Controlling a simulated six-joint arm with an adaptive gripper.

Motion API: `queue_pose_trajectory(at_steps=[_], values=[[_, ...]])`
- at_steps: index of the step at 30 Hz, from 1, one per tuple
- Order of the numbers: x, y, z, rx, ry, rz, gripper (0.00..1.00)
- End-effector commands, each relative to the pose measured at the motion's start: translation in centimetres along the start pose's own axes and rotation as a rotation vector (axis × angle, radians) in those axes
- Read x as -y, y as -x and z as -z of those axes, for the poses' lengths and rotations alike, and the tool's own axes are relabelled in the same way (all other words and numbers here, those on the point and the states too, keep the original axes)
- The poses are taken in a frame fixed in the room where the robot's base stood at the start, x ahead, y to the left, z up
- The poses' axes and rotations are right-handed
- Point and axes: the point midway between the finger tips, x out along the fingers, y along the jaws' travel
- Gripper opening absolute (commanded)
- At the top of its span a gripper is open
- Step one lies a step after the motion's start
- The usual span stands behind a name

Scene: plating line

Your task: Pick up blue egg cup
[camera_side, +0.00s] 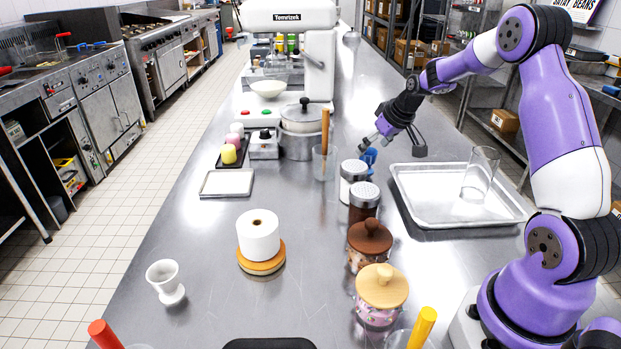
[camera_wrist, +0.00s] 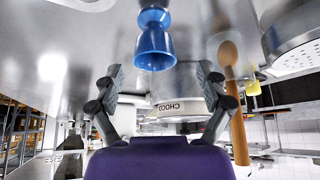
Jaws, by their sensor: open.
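The blue egg cup (camera_side: 369,157) stands on the steel counter in the side view, partly hidden behind a metal-topped shaker. In the wrist view the blue egg cup (camera_wrist: 155,45) shows at the upper middle, upside down in the picture, with its bowl and narrow waist clear. My gripper (camera_side: 396,145) is just above and to the right of the cup in the side view. In the wrist view my gripper (camera_wrist: 158,75) has its two fingers spread wide, with the cup lined up beyond the gap between them. Nothing is held.
Two shakers (camera_side: 353,176) (camera_side: 364,203) stand close by the cup. A glass with a wooden-handled tool (camera_side: 325,150) is to the left. A metal tray (camera_side: 437,215) bearing a clear glass (camera_side: 481,172) lies to the right. A white egg cup (camera_side: 165,281) stands front left.

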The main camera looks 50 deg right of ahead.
Motion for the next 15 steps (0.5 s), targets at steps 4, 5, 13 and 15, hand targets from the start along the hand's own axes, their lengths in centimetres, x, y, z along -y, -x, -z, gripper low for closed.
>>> queue_pose_trajectory(at_steps=[4,5,13,15], values=[[0.0,-1.3,0.0,0.0,0.0,0.0,0.86],[-0.1,-1.6,0.0,0.001,0.0,0.0,0.86],[-0.6,-5.5,0.1,0.003,0.001,0.001,0.86],[-0.6,-6.1,0.2,0.001,0.001,0.0,0.86]])
